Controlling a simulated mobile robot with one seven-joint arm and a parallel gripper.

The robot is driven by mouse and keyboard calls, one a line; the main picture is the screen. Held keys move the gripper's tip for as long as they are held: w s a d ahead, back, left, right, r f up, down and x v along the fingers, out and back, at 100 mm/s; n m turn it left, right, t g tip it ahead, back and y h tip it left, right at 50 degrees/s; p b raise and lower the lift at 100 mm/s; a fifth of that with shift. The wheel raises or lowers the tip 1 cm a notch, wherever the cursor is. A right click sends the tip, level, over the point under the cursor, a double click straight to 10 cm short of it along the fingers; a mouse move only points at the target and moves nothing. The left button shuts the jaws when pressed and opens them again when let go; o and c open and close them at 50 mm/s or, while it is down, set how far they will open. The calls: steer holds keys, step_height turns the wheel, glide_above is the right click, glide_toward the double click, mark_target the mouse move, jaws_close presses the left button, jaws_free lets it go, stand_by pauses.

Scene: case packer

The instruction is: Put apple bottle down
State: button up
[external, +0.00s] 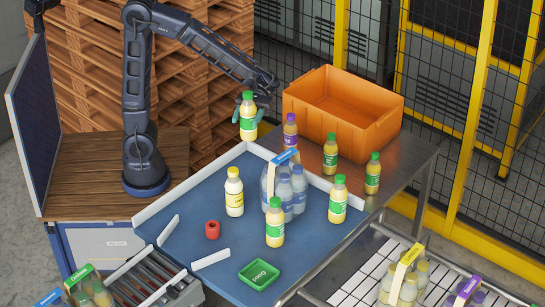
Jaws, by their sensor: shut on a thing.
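My gripper (246,98) is shut on an apple bottle (248,120) with a green cap and green label. It holds the bottle upright at the cap, above the back edge of the blue table (190,236). The bottle appears to be in the air, though the gap below it is hard to judge.
An orange crate (383,128) and more bottles (330,155) stand behind, right.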

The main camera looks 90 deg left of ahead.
mark_target(246, 102)
step_height(246, 102, up, 6)
steer(key=shift+r, duration=0.1)
steer(key=w+a+f+n+t, duration=0.3)
steer(key=a+f+t, duration=0.25)
steer(key=a, duration=0.35)
steer(key=w+a+f+n+t, duration=0.35)
steer(key=a+f, duration=0.25)
steer(key=a, duration=0.3)
steer(key=w+a+f+n+t, duration=0.2)
steer(key=a+f+n+t, duration=0.1)
steer(key=a+f+t, duration=0.4)
steer(key=f, duration=0.6)
steer(key=a+f+g, duration=0.1)
steer(key=f, duration=0.5)
steer(key=f+g, duration=0.1)
steer(key=f, duration=0.6)
steer(key=shift+w+a+y, duration=0.15)
steer(key=shift+a+y, duration=0.05)
steer(key=shift+y, duration=0.2)
steer(key=shift+f, duration=0.1)
steer(key=o, duration=1.2)
steer(key=shift+c, duration=0.2)
steer(key=shift+r, duration=0.2)
steer(key=v, duration=1.2)
